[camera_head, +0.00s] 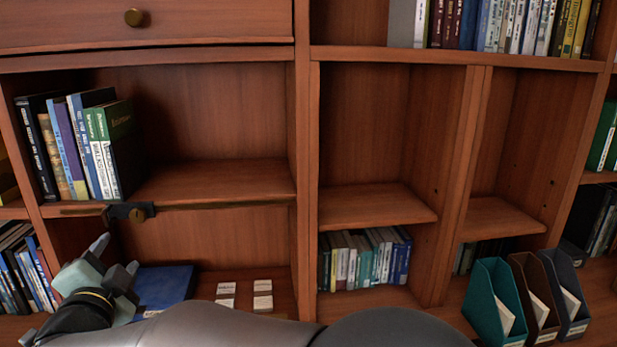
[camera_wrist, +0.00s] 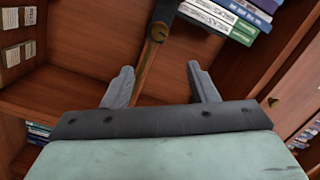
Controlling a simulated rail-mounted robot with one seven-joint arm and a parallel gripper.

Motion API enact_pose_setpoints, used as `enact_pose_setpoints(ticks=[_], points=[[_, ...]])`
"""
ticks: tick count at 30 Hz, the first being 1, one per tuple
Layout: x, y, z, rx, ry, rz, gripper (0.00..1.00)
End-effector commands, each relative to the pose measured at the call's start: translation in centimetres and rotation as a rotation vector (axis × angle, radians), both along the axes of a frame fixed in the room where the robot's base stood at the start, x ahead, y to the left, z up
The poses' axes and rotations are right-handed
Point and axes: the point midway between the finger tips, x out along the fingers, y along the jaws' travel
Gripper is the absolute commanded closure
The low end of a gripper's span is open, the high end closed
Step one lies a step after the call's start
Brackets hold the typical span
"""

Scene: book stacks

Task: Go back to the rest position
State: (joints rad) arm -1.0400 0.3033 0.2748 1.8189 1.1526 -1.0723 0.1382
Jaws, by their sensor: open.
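My gripper (camera_head: 117,256) is at the lower left in the camera_head view, in front of the lower left compartment. Its two grey fingers stand apart with nothing between them. That fitting also shows in the camera_head view (camera_head: 138,214), just above the fingers. I cannot tell the exact distance, but no grip on it shows. My grey arm runs along the bottom of the camera_head view.
Books (camera_head: 80,150) stand on the left shelf above the gripper. A blue flat item (camera_head: 165,287) and several small white blocks (camera_head: 262,286) lie in the lower compartment. Teal, brown and dark file holders (camera_head: 487,300) stand at right. The middle shelf (camera_head: 375,202) is empty.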

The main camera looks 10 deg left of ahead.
Motion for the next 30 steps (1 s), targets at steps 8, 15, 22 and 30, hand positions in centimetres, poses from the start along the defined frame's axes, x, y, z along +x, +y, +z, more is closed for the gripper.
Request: enact_pose_setpoints(ticks=[8, 15, 22, 30], points=[[8.9, -15.0, -4.4, -0.472, 0.102, 0.277, 0.47], [5.9, -31.0, -12.7, -0.828, 0.429, 0.412, 0.47], [-2.6, -44.4, -18.4, -1.016, 0.819, 0.494, 0.47], [-10.7, -51.6, -20.7, -1.071, 1.116, 0.55, 0.47]])
